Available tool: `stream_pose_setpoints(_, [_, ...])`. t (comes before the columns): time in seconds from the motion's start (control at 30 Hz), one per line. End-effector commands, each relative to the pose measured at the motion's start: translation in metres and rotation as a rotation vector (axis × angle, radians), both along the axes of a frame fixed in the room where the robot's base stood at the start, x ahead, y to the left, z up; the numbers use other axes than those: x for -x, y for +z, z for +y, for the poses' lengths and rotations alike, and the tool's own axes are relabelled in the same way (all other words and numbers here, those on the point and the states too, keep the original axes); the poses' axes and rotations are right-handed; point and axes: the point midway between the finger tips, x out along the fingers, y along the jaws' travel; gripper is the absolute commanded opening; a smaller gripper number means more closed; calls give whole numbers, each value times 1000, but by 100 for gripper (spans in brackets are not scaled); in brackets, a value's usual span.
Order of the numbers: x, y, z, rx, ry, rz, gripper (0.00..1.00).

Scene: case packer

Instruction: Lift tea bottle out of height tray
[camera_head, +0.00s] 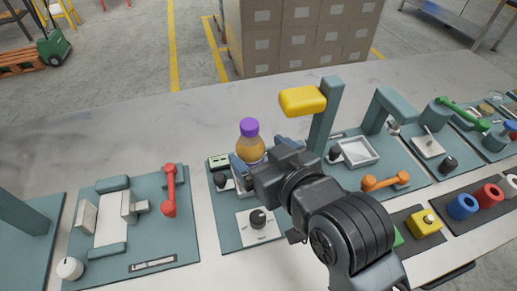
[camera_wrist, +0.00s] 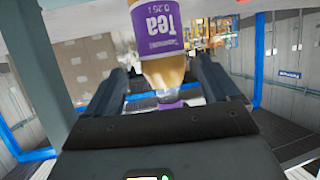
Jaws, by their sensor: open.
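The tea bottle (camera_head: 250,146) has a purple cap and an amber body. It stands upright in the head view, just beyond my gripper (camera_head: 243,172). Its lower part and the height tray under it are mostly hidden by my gripper and arm. In the wrist view the bottle (camera_wrist: 162,70) shows a purple "Tea" label and lies between the two fingers of my gripper (camera_wrist: 165,88). The fingers are apart, with a gap visible on each side of the bottle.
A teal post with a yellow block (camera_head: 303,101) rises close right of the bottle. A red handle (camera_head: 169,190) stands on the left panel. A white tray (camera_head: 355,152) and an orange handle (camera_head: 386,182) are to the right. The table strip behind the bottle is clear.

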Motion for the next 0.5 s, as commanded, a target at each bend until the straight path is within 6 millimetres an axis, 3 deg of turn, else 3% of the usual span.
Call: stream_pose_setpoints(0.5, [-45, -19, 28, 0, -1, -1, 88])
